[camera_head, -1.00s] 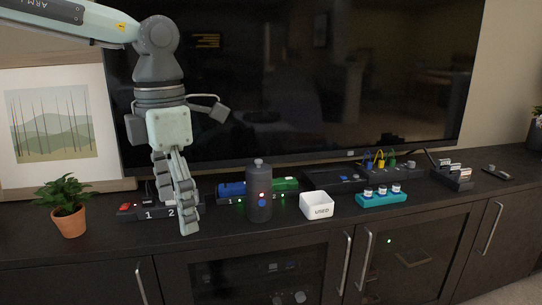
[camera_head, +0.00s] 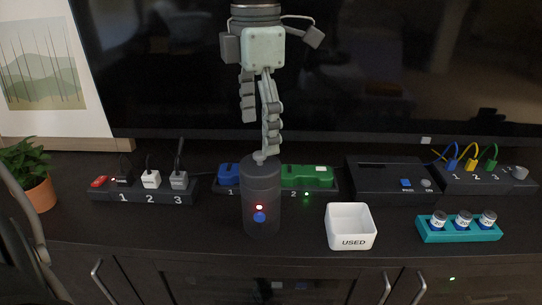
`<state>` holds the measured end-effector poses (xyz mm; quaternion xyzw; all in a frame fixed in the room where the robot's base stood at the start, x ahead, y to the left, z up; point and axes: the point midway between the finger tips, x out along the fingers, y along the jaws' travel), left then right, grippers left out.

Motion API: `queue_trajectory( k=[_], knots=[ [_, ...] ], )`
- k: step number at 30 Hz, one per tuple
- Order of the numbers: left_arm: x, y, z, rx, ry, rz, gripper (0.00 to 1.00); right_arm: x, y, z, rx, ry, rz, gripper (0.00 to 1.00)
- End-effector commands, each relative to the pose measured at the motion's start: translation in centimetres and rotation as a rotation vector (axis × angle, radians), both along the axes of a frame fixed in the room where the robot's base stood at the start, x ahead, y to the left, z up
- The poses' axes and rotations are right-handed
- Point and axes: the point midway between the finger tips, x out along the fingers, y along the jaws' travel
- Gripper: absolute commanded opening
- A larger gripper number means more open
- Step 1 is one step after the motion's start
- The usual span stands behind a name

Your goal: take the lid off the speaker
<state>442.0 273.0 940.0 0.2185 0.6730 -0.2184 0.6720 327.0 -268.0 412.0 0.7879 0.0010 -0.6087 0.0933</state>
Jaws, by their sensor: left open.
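The speaker (camera_head: 262,208) is a dark grey upright cylinder near the front of the cabinet top, with a red light and a blue button on its front. Its lid (camera_head: 262,171) sits on top and has a small grey knob (camera_head: 259,157). My left gripper (camera_head: 260,136) points down from above, open and empty, with its fingers just over the lid. One fingertip overlaps the knob in the picture; I cannot tell whether they touch. My right gripper is not in view.
A power strip with plugs (camera_head: 180,195) stands left of the speaker, and a blue and green charger (camera_head: 307,177) behind it. A white USED box (camera_head: 350,238) and a teal rack of small jars (camera_head: 458,234) are to the right. The television is behind.

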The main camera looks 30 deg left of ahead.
Motion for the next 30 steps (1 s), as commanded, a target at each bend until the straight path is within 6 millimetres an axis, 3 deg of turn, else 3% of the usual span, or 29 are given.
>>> queue_trajectory(
  k=[13,23,30],
  knots=[
    [0.4,0.1,-5.9,0.000,0.004,0.000,0.85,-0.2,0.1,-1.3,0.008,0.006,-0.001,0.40],
    [0.4,0.1,-6.7,-0.001,-0.001,0.000,0.85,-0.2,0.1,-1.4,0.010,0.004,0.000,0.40],
    [0.4,0.1,-6.6,-0.001,-0.001,0.001,0.55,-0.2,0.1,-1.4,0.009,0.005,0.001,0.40]
  ],
)
